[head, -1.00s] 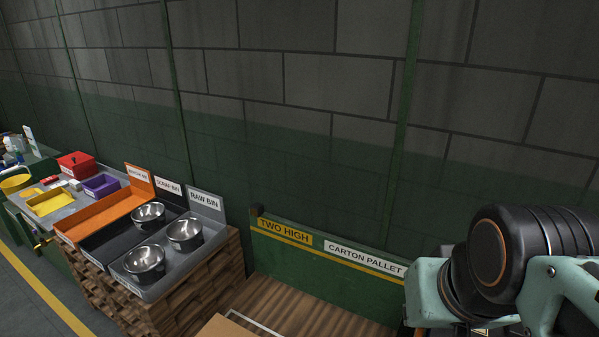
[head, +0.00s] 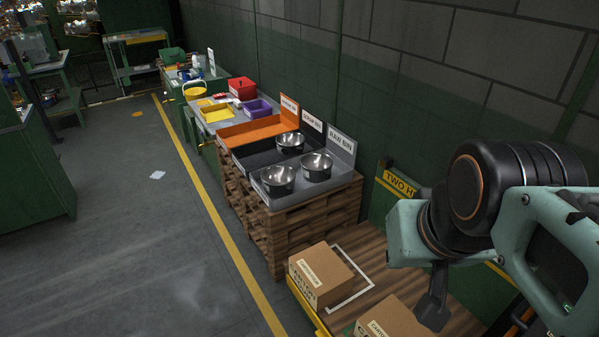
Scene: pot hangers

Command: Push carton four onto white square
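A brown carton (head: 326,268) sits on the wooden carton pallet (head: 398,287). Its printed label is too small to read, so I cannot tell its number. The white square (head: 364,270) is an outline on the pallet; it shows behind and to the right of this carton, which hides the rest. A second carton (head: 396,318) is cut off by the bottom edge; its number is also unreadable. The dark end of my arm, my gripper (head: 434,308), hangs in front of the second carton's right side. I cannot tell whether its fingers are open or whether it touches the carton.
Beyond the pallet, stacked wooden pallets (head: 311,226) carry trays with several steel bowls (head: 316,167). A green board (head: 388,193) and the wall stand along the right. The grey floor (head: 165,270) left of the yellow line is mostly clear.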

